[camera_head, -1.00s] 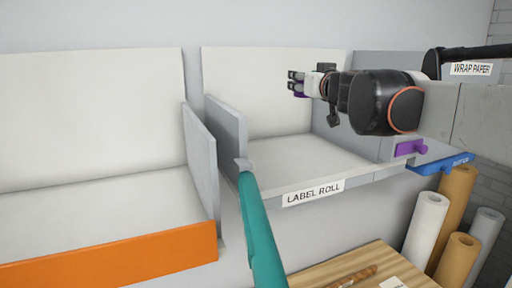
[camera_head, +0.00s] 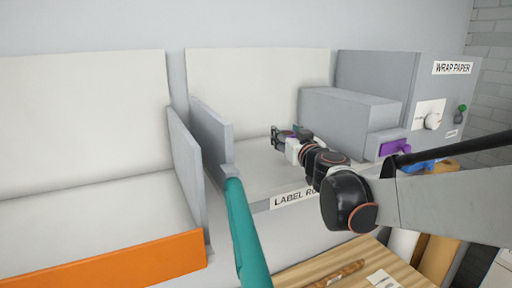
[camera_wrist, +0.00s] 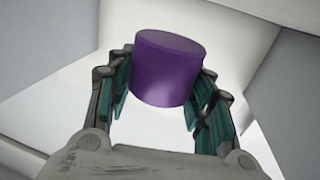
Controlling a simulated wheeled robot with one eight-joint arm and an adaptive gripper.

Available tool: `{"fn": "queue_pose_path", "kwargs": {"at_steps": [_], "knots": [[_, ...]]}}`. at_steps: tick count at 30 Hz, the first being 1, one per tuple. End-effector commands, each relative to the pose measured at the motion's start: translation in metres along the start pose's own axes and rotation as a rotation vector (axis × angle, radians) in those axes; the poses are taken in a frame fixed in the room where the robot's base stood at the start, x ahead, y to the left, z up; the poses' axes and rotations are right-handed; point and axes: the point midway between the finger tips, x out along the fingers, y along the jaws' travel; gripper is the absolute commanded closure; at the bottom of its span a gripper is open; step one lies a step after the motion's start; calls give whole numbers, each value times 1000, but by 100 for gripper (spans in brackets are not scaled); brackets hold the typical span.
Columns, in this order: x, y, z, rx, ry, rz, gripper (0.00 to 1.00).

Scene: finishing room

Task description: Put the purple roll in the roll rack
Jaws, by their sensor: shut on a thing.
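The purple roll (camera_wrist: 168,72) is a short cylinder held between the two teal-padded fingers of my gripper (camera_wrist: 165,95) in the wrist view. In the head view my gripper (camera_head: 284,136) is low inside the bay labelled "LABEL ROLL" (camera_head: 262,186), just over its pale floor. No part is clearly marked as the roll rack apart from this labelled bay.
A grey divider (camera_head: 211,130) with a teal bar (camera_head: 245,235) stands left of the bay. An orange-fronted bin (camera_head: 110,267) is at the left. A wooden table (camera_head: 315,265) lies below.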

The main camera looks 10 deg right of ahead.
Motion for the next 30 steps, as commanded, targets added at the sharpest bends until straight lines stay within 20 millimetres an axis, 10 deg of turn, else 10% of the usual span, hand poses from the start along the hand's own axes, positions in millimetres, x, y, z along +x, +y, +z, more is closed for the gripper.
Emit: {"fn": "queue_pose_path", "kwargs": {"at_steps": [26, 27, 30], "knots": [[0, 0, 47, 0, 0, 0, 78], [0, 0, 46, 0, 0, 0, 46], [0, 0, 46, 0, 0, 0, 32]]}}
